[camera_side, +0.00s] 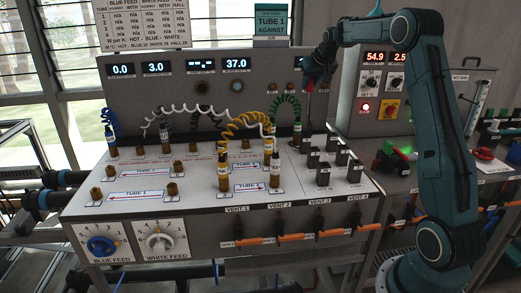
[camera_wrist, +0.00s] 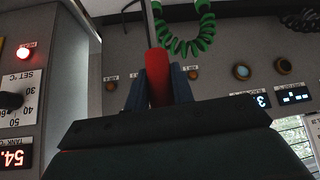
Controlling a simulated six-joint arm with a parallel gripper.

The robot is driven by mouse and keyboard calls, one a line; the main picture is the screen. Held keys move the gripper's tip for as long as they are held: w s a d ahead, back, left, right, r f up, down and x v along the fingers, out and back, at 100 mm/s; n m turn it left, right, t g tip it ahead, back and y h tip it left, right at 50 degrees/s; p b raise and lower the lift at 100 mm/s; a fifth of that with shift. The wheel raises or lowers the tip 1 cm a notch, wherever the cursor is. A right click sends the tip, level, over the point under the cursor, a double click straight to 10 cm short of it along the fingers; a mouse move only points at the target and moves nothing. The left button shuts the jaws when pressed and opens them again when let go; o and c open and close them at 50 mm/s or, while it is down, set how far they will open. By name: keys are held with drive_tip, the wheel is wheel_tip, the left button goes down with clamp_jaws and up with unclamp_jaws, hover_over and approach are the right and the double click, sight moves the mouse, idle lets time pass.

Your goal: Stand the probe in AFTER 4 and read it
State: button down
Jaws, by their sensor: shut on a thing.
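My gripper (camera_side: 317,72) is at the upper right of the bench, in front of the grey back panel. It is shut on the probe's red handle (camera_side: 309,85). The probe's thin metal rod points down toward the right part of the bench top; I cannot tell whether its tip touches anything. In the wrist view the gripper (camera_wrist: 159,88) has a finger on each side of the red handle (camera_wrist: 159,70), and the rod (camera_wrist: 149,22) runs out of the frame. Several black blocks (camera_side: 342,157) stand at the right of the bench top; the AFTER 4 label is too small to read.
The green coiled lead (camera_side: 286,104) hangs close to the left of the probe. Yellow (camera_side: 243,121) and white (camera_side: 192,108) coiled leads cross the bench between brass fittings (camera_side: 275,172). A tank unit (camera_side: 372,122) with lit displays stands at the right. The air before the panel's left half is mostly free.

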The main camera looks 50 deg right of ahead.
sight(309, 97)
drive_tip(key=shift+f, duration=2.95)
wheel_tip(309, 97, down, 9)
drive_tip(key=shift+r, duration=0.15)
idle(2.1)
drive_tip(key=c, duration=1.1)
unclamp_jaws()
drive_tip(key=shift+s+a+r, duration=0.15)
drive_tip(key=shift+s+r, duration=0.05)
drive_tip(key=shift+r, duration=0.6)
drive_tip(key=shift+s+a+r, duration=0.15)
drive_tip(key=shift+s+r, duration=0.1)
drive_tip(key=shift+r, duration=0.55)
drive_tip(key=shift+s+a+r, duration=0.15)
drive_tip(key=shift+s+r, duration=0.05)
drive_tip(key=shift+r, duration=0.6)
